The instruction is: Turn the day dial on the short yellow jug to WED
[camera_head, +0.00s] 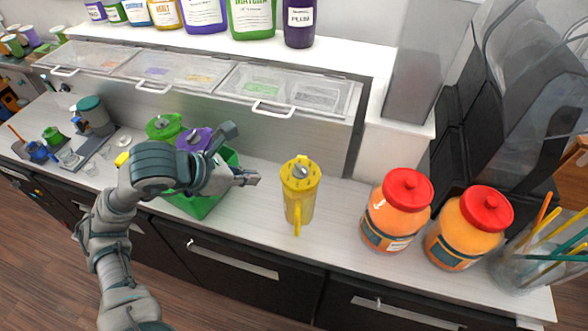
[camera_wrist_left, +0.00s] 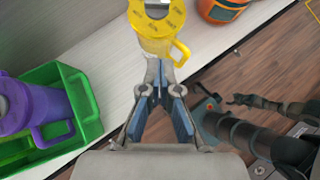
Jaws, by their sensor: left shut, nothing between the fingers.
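The short yellow jug (camera_head: 299,192) stands upright on the counter, its handle toward the front edge. Its yellow lid carries a grey dial (camera_head: 300,171) with dark lettering around it, too small to read. In the left wrist view the jug (camera_wrist_left: 158,45) is at the top, its dial (camera_wrist_left: 157,5) cut by the frame edge. My left gripper (camera_head: 250,178) is shut and empty, left of the jug and apart from it in the head view. In the wrist view its fingertips (camera_wrist_left: 160,68) point toward the jug. A dark gripper-like end (camera_wrist_left: 240,100), apparently my right, shows small there.
A green bin (camera_head: 196,205) holding a purple and a green jug (camera_head: 163,127) stands left of the yellow jug. Two orange jars (camera_head: 397,212) with red lids stand to its right. A lidded container row (camera_head: 200,75) lies behind. Counter around the yellow jug is clear.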

